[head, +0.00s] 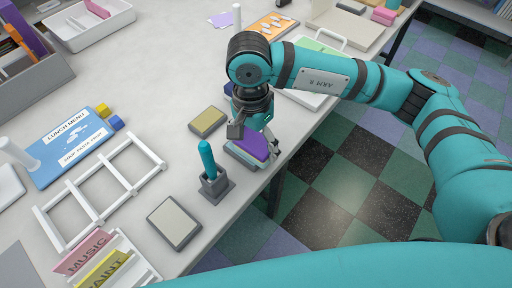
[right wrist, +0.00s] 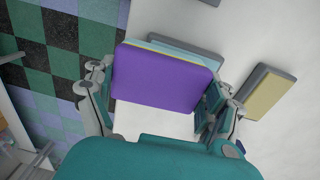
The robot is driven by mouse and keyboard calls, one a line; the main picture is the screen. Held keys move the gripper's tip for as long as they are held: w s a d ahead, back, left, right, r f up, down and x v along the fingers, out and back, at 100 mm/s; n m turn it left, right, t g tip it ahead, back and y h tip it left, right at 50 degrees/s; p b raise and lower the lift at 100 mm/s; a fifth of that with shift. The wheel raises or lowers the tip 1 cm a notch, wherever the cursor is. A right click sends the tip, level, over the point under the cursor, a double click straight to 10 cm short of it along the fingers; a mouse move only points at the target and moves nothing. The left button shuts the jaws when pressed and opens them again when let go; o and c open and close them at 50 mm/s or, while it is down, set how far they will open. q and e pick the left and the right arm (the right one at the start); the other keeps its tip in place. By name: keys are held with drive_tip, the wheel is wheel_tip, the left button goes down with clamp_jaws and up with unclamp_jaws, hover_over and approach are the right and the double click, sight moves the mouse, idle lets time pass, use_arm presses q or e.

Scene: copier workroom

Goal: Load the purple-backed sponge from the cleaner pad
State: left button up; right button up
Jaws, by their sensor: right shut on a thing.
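The purple-backed sponge (head: 254,144) is between the fingers of my right gripper (head: 253,137), which is shut on it. In the right wrist view the sponge (right wrist: 165,78) shows its flat purple back, with a thin yellow layer at its far edge. Right under it is a teal pad with a grey rim (head: 240,158), mostly covered by the sponge; its far edge (right wrist: 185,48) shows in the right wrist view. I cannot tell whether sponge and pad touch. My left gripper is not in view.
A yellowish pad (head: 207,121) lies to the left and a pale pad (head: 174,223) nearer. A teal-handled tool stands in a grey holder (head: 217,189) close by. A white rack (head: 103,190) lies further left. The table's edge is just right of the sponge.

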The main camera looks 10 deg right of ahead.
drive_tip(key=shift+f+b, duration=0.15)
drive_tip(key=shift+b, duration=0.7)
idle(2.3)
idle(0.4)
drive_tip(key=shift+r+p, duration=1.3)
drive_tip(key=shift+r, duration=2.25)
